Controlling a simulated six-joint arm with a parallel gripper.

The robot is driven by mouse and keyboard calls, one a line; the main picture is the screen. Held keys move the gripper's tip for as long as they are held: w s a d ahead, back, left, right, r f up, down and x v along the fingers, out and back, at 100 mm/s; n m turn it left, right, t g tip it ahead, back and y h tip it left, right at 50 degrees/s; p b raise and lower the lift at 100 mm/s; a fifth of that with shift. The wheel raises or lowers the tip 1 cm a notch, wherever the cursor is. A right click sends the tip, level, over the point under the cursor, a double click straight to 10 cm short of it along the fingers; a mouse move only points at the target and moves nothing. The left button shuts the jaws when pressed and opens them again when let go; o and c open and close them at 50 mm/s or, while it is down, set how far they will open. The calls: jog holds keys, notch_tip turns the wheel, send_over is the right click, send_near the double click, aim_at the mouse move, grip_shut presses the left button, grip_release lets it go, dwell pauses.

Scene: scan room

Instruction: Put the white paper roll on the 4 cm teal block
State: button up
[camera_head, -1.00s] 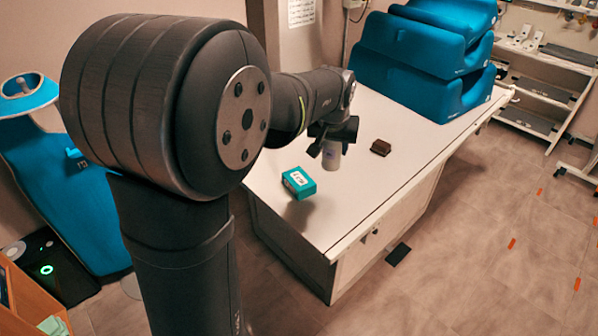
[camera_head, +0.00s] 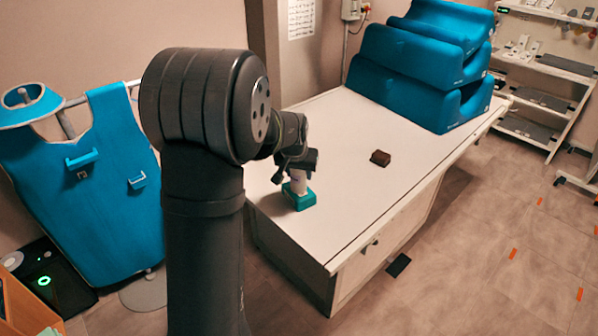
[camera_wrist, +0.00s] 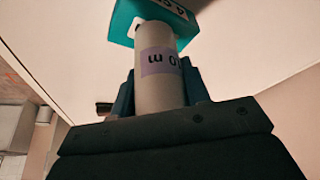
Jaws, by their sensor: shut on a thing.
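The white paper roll (camera_head: 298,184) is upright in my gripper (camera_head: 296,172). In the wrist view the roll (camera_wrist: 160,65) has a lilac label and sits between the two fingers of my gripper (camera_wrist: 160,92), which is shut on it. The teal block (camera_head: 300,201) stands on the white table top, directly below the roll. It also shows in the wrist view (camera_wrist: 123,22), at the roll's far end, with a white printed label partly in sight. The roll's lower end is at or just above the block's top; I cannot tell whether they touch.
A small dark brown block (camera_head: 380,158) lies on the white table (camera_head: 345,205), right of the teal block. Stacked blue cushions (camera_head: 425,70) fill the table's far end. A blue apron (camera_head: 85,190) hangs at the left.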

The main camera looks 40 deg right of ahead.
jog(key=shift+f, duration=0.15)
jog(key=o, duration=1)
jog(key=v, duration=1.2)
jog(key=shift+r, duration=0.25)
jog(key=shift+w+f, duration=0.1)
